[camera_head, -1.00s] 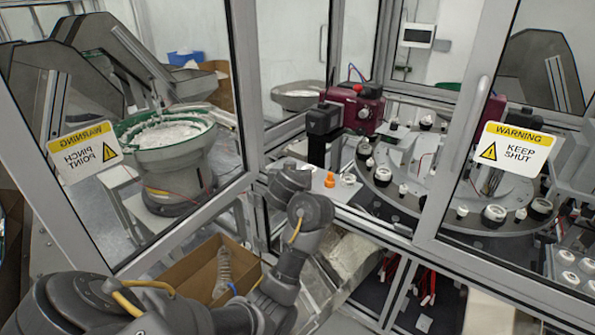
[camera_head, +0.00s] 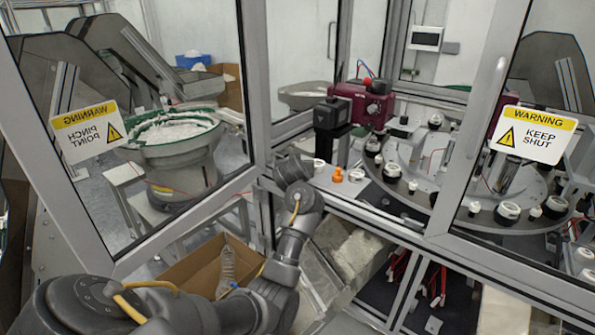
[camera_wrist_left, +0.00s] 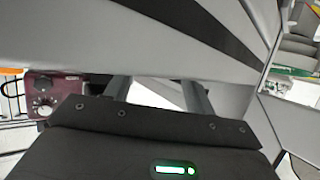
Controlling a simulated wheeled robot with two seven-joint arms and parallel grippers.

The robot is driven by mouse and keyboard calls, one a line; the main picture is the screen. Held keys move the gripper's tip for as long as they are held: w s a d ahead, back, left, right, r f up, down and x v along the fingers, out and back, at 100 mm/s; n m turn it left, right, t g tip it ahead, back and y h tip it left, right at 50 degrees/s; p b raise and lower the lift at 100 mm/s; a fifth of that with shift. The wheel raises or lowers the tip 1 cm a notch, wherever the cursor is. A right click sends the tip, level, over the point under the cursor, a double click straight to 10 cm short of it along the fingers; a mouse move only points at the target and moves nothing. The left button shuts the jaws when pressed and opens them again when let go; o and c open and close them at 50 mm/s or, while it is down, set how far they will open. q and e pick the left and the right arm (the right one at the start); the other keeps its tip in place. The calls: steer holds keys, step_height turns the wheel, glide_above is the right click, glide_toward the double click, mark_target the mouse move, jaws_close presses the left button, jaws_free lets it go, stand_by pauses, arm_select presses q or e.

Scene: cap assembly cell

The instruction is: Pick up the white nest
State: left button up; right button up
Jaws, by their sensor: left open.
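Small white ring-like parts sit on the ledge inside the open cell: one (camera_head: 319,165) close beside my left wrist, another (camera_head: 356,175) to the right of an orange part (camera_head: 337,175). I cannot tell which is the white nest. My left arm reaches to the ledge, with its wrist just left of these parts; its fingers are hidden in the head view. In the left wrist view my left gripper (camera_wrist_left: 156,90) is open, two fingers apart, with no part visible between them. My right gripper is not in view.
A rotary table (camera_head: 405,195) with several black-and-white holders stands right of the ledge. A maroon device (camera_head: 362,105) stands behind it. Framed glass doors flank the opening, the right one with a warning sign (camera_head: 536,134). A cardboard box (camera_head: 195,268) lies below.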

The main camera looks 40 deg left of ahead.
arm_select(q)
steer(key=shift+w+a+f, duration=0.2)
steer(key=shift+w+a, duration=0.1)
steer(key=shift+w, duration=0.2)
steer(key=shift+c, duration=0.5)
steer(key=c, duration=0.6)
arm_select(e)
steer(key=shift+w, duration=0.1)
arm_select(q)
steer(key=shift+r, duration=0.1)
